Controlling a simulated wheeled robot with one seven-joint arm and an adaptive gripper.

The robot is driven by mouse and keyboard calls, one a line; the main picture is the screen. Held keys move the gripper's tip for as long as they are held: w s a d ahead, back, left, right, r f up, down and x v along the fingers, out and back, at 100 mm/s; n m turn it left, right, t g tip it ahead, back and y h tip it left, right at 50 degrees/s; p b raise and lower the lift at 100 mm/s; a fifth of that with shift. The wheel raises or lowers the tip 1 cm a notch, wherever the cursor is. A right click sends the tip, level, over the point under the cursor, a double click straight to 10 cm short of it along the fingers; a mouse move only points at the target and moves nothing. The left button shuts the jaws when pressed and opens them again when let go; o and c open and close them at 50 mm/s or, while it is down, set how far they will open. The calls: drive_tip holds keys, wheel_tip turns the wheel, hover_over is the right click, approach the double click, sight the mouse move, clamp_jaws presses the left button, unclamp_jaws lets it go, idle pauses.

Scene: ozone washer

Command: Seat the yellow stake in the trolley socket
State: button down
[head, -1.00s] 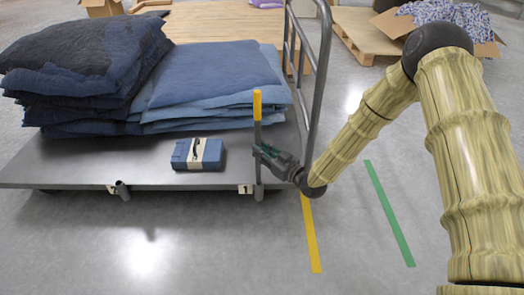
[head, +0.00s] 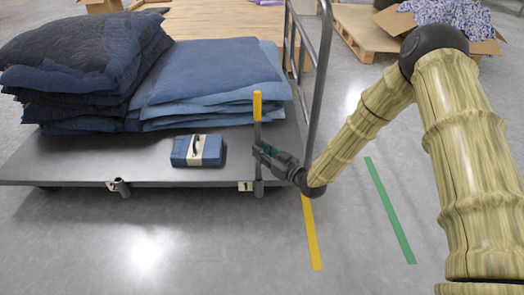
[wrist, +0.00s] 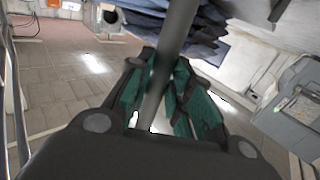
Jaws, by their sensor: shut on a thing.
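The yellow stake (head: 257,105) is a grey pole with a yellow upper end, standing about upright at the trolley's front edge. My gripper (head: 258,150) is shut around its grey shaft, below the yellow part. In the wrist view my gripper (wrist: 160,90) shows green pads on both sides of the grey shaft (wrist: 176,35). The trolley (head: 70,165) has a socket (head: 258,188) beside label 1, and the shaft's lower end lines up with it. I cannot tell how deep the end sits. A second, empty socket (head: 122,187) is beside label 2.
A blue case (head: 182,150) with a pale band lies on the deck, left of the stake. Stacked blue blankets (head: 215,75) fill the deck behind. The trolley's metal handle (head: 323,80) rises close to my arm. Yellow (head: 312,235) and green (head: 388,208) strips mark open floor.

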drive_tip(key=shift+f+b, duration=0.45)
drive_tip(key=shift+f, duration=0.65)
drive_tip(key=c, duration=1.2)
unclamp_jaws()
drive_tip(key=v, duration=1.2)
